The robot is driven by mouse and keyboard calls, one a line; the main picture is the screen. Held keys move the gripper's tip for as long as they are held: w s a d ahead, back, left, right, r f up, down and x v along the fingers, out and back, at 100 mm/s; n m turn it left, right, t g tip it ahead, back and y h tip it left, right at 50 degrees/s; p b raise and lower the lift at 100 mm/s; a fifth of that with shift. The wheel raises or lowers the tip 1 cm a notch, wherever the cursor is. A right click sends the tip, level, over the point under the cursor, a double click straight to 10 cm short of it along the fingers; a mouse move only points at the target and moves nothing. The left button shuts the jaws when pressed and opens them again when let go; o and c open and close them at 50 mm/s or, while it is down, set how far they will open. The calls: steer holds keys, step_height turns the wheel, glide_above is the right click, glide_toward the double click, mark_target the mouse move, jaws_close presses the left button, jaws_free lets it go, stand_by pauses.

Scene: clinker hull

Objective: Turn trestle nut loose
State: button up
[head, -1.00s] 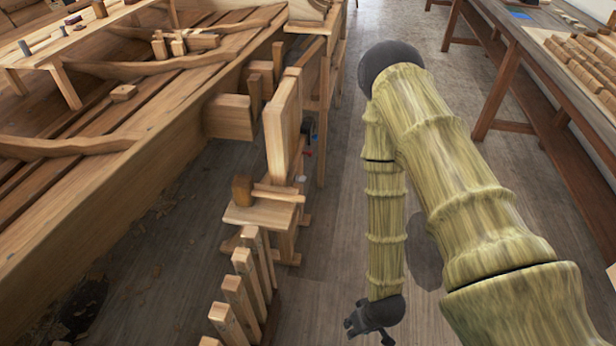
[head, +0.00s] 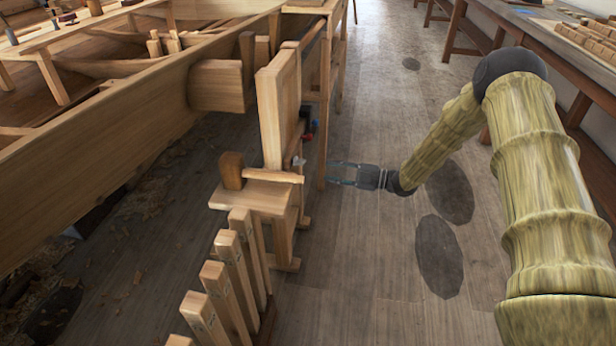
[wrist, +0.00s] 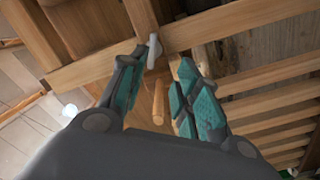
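A small pale grey piece (head: 298,160), which looks like the trestle nut, sits on the right side of the wooden trestle (head: 277,110). In the wrist view a pale grey lever-like nut (wrist: 153,51) shows against a wooden bar, just beyond and between my fingertips. My gripper (head: 335,172) reaches from the right toward the trestle, a short way from the nut. In the wrist view my gripper (wrist: 158,66) is open, its teal-padded fingers apart with nothing held. I see no contact with the nut.
A mallet (head: 232,170) lies on the low wooden stand (head: 255,197), its handle pointing right. Small red and blue items (head: 311,130) are behind the trestle post. Several upright slats (head: 230,255) stand in front. The hull (head: 90,180) is at left. The floor (head: 370,260) is clear.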

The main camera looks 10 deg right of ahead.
mark_target(298, 162)
steer(key=w+a+r+n+g+b, duration=0.1)
steer(key=w+a+n+b, duration=0.1)
steer(key=w+a, duration=0.2)
steer(key=a, duration=0.3)
steer(key=shift+w+a+n+y, duration=0.25)
steer(key=shift+w+n+y, duration=0.15)
stand_by(0.3)
jaws_close()
